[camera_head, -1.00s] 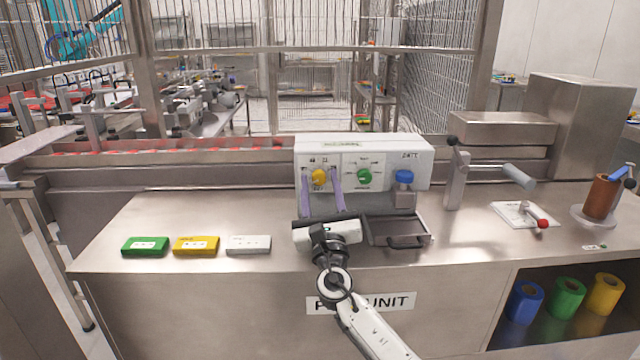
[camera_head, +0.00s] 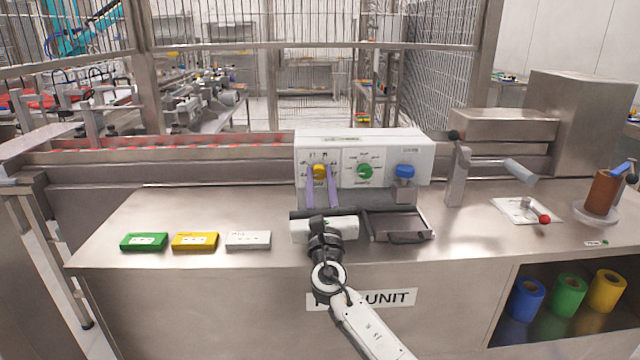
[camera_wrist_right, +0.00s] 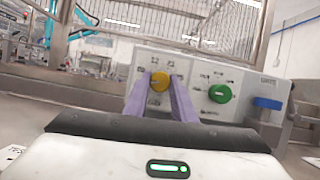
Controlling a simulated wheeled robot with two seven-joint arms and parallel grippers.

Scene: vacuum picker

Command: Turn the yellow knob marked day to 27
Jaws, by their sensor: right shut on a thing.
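The yellow knob (camera_head: 319,171) is at the left end of the white panel (camera_head: 343,141). It also shows in the right wrist view (camera_wrist_right: 159,82), with small number marks around it that are too small to read surely. My right gripper (camera_head: 320,180) has its two purple fingers on either side of the yellow knob, shut on it. In the right wrist view the fingers (camera_wrist_right: 160,90) reach up to the knob from below and hide its lower sides. My left gripper is in neither view.
A green knob (camera_head: 364,172) and a blue knob (camera_head: 405,171) are to the right on the panel. A dark tray (camera_head: 427,236) lies below it. Green (camera_head: 144,242), yellow (camera_head: 195,241) and white (camera_head: 248,240) boxes lie at the left. The bench between them and the panel is clear.

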